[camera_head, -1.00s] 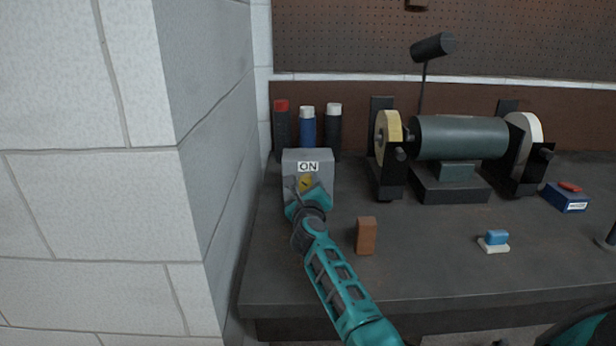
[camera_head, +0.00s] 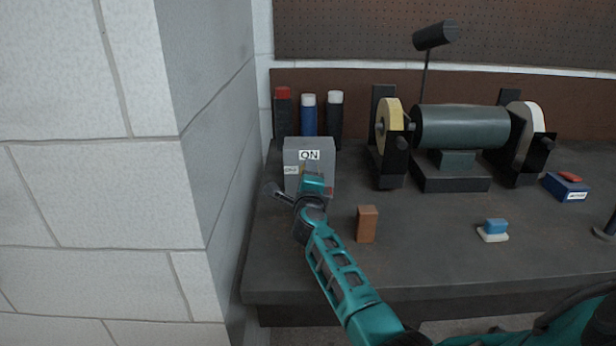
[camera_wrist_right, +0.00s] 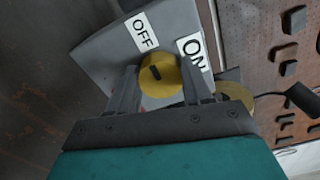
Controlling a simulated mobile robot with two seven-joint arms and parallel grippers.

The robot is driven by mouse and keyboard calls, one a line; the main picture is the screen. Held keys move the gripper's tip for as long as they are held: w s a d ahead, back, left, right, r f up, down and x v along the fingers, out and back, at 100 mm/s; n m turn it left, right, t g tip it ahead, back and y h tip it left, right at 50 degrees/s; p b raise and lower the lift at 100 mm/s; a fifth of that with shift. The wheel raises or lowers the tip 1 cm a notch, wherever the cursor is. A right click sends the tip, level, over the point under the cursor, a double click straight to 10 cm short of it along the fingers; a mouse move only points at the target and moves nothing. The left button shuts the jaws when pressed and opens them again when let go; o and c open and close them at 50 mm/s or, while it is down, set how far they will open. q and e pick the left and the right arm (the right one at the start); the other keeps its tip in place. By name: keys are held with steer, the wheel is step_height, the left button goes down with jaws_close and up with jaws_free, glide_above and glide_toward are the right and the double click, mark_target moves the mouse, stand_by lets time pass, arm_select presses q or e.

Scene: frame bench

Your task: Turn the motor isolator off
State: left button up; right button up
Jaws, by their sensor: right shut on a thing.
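The motor isolator is a grey box (camera_head: 297,152) on the bench near the wall corner. Its ON label (camera_head: 309,155) is at the top of its face and its OFF label (camera_head: 290,170) at the left. My right gripper (camera_head: 313,183) is in front of the box and hides its knob in the head view. In the right wrist view, the yellow knob (camera_wrist_right: 168,80) is between the fingers of the right gripper (camera_wrist_right: 160,88), shut on it. The knob's short black mark leans roughly towards the OFF label (camera_wrist_right: 141,32). My left gripper is not seen.
Several spray cans (camera_head: 308,120) stand behind the box, close to the wall (camera_head: 215,110). A bench grinder (camera_head: 460,130) is to the right. A brown block (camera_head: 367,224) stands near the forearm; a blue-and-white block (camera_head: 494,230) lies farther right. The front right bench is mostly clear.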

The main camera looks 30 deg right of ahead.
stand_by(0.5)
steer(key=o, duration=1)
steer(key=shift+o, duration=0.2)
steer(key=v, duration=1.1)
steer(key=shift+s+a+f, duration=0.1)
steer(key=shift+s+a, duration=0.45)
steer(key=shift+s, duration=0.25)
